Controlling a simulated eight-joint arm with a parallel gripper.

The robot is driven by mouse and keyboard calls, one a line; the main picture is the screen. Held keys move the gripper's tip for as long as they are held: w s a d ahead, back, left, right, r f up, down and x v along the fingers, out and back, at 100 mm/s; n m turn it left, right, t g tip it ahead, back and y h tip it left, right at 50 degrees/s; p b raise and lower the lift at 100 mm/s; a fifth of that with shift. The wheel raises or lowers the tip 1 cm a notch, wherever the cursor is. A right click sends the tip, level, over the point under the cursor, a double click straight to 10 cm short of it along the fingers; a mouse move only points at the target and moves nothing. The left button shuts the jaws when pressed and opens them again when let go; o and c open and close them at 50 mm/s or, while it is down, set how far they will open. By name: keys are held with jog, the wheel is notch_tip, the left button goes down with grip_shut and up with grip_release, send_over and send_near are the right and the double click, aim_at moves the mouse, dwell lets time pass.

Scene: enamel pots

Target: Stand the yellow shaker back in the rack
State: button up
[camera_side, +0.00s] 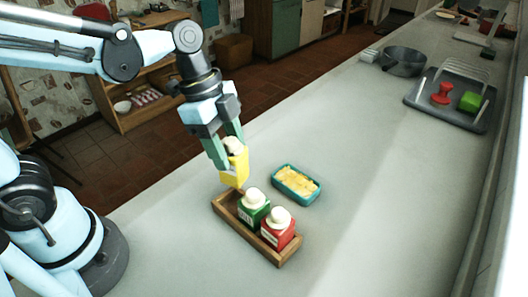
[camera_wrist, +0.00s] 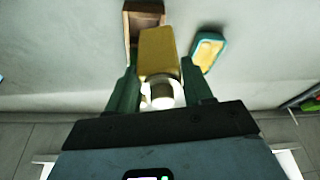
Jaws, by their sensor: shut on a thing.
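The yellow shaker (camera_side: 235,169) with a white top is held between the green fingers of my gripper (camera_side: 226,150), which is shut on it. It hangs slightly tilted over the far-left end of the wooden rack (camera_side: 271,249). Whether its base touches the rack I cannot tell. A green shaker (camera_side: 253,208) and a red shaker (camera_side: 278,230), both with white tops, stand in the rack's other places. In the wrist view, the yellow shaker (camera_wrist: 158,52) sits between the fingers of my gripper (camera_wrist: 160,82) and hides part of the rack (camera_wrist: 143,7).
A teal dish (camera_side: 296,185) with yellow contents stands on the counter just right of the rack. A dark pan (camera_side: 403,61) and a grey drying tray (camera_side: 447,118) with red and green things are far off at the back right. The counter between is clear.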

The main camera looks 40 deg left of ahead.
aim_at(230, 185)
jog(key=s+m, duration=0.1)
jog(key=d+r+m, duration=0.1)
jog(key=m, duration=0.1)
jog(key=shift+s+d+g, duration=0.1)
jog(key=shift+s+g, duration=0.25)
jog(key=shift+g, duration=0.05)
jog(key=shift+s+d+m, duration=0.1)
jog(key=shift+m, duration=0.2)
jog(key=shift+f, duration=2.1)
jog(key=shift+f, duration=1.5)
jog(key=o, duration=1.1)
